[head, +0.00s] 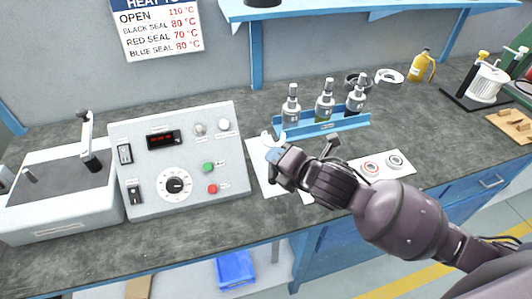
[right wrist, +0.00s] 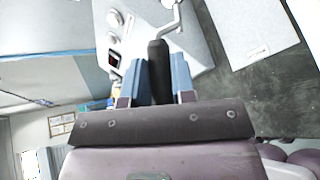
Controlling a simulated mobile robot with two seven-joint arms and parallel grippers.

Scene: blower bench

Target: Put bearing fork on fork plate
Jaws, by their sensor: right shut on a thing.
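My right gripper (head: 277,158) reaches in from the right of the head view. It is shut on the bearing fork (head: 268,140), whose pale grey end shows just past the blue fingertips. In the right wrist view the fork's dark handle (right wrist: 157,70) sits between the two blue fingers, with a thin silver part beyond it. A flat white plate (head: 268,185), which looks like the fork plate, lies on the bench below the gripper and is partly hidden by it. A white plate with a small label (right wrist: 255,35) shows in the right wrist view. My left gripper is out of view.
A control box (head: 180,150) with knobs and buttons stands just left of the white plate. A blue rack (head: 322,130) with several bottles stands behind the gripper. A white plate with two rings (head: 387,165) lies to the right. The bench front edge is close.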

